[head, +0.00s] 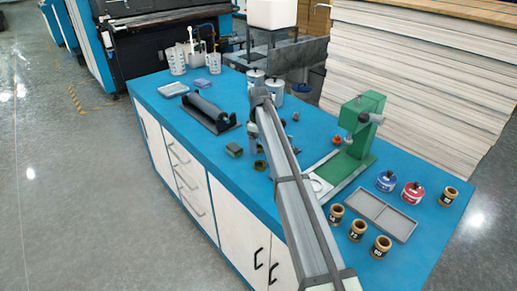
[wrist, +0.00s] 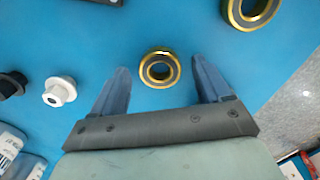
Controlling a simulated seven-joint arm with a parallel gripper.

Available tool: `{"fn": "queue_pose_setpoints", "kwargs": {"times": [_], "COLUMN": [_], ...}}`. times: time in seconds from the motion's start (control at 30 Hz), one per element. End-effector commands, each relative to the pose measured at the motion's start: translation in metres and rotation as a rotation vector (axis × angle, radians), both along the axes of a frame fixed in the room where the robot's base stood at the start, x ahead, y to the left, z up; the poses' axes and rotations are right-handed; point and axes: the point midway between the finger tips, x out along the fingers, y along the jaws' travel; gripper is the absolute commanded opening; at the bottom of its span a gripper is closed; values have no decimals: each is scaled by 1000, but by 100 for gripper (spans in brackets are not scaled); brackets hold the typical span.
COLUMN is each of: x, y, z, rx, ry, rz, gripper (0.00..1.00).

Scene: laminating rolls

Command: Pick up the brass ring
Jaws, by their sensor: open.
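In the wrist view a small brass ring (wrist: 160,82) with a dark inner band lies flat on the blue top, between the tips of my gripper (wrist: 160,68). The fingers are apart on either side, with blue surface showing between each finger and the ring. A larger brass-rimmed ring (wrist: 232,14) lies farther off at the upper right, cut by the frame edge. In the head view my arm hides most of the gripper and the spot below it. A small dark ring (head: 260,165) shows beside the arm there; I cannot tell which of the two it is.
A white flanged piece (wrist: 58,92) and a black one (wrist: 12,84) lie left of the fingers. The blue bench (head: 215,163) also holds a black roller (head: 207,112), a green press (head: 368,112), a grey tray (head: 380,214) and several jars. The bench edge is near the larger ring.

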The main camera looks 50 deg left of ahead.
Motion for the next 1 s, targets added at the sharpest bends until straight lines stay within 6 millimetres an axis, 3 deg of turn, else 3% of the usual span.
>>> {"fn": "queue_pose_setpoints", "kwargs": {"times": [0.27,0.9,1.0], "x": [0,0,0], "y": [0,0,0], "z": [-5,-5,-5], "rx": [0,0,0], "ry": [0,0,0], "rz": [0,0,0], "gripper": [77,16,12]}}
